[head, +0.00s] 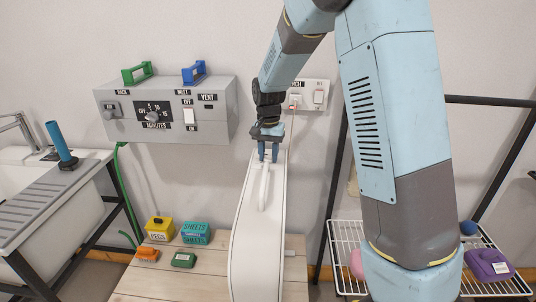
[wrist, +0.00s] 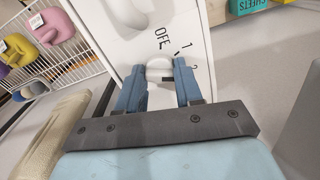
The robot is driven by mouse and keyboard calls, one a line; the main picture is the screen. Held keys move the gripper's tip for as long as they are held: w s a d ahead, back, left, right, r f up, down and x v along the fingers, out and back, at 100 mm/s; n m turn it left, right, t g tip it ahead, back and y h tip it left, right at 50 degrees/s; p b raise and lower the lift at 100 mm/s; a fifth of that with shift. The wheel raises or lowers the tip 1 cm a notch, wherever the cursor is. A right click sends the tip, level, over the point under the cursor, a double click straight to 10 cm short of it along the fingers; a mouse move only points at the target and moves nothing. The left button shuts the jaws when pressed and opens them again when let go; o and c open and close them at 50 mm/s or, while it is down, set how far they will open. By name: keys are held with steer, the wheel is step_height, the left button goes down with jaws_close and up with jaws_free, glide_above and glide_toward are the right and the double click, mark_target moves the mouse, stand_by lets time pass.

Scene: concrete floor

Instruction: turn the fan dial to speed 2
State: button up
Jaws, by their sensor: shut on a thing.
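The fan is a tall white body (head: 245,240) standing at the wooden table in the head view; its white panel also shows in the wrist view (wrist: 128,45). The panel carries the printed marks OFF, 1 and 2. The white fan dial (wrist: 158,66) sits beside these marks. My gripper (head: 268,155) is at the top of the fan. In the wrist view, the blue fingers of my gripper (wrist: 156,72) are shut on the dial, one on each side. The fingers partly hide the dial, and I cannot tell which mark it points to.
A grey wall box (head: 165,125) with a timer knob and switches hangs behind, left of the arm. A yellow pegs box (head: 160,228) and a teal sheets box (head: 195,233) stand on the wooden table (head: 185,280). A wire rack (head: 345,240) is at right.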

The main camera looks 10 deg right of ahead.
mark_target(269, 155)
stand_by(0.5)
steer(key=o, duration=1)
steer(key=shift+o, duration=0.2)
step_height(269, 155, up, 14)
steer(key=shift+f, duration=0.15)
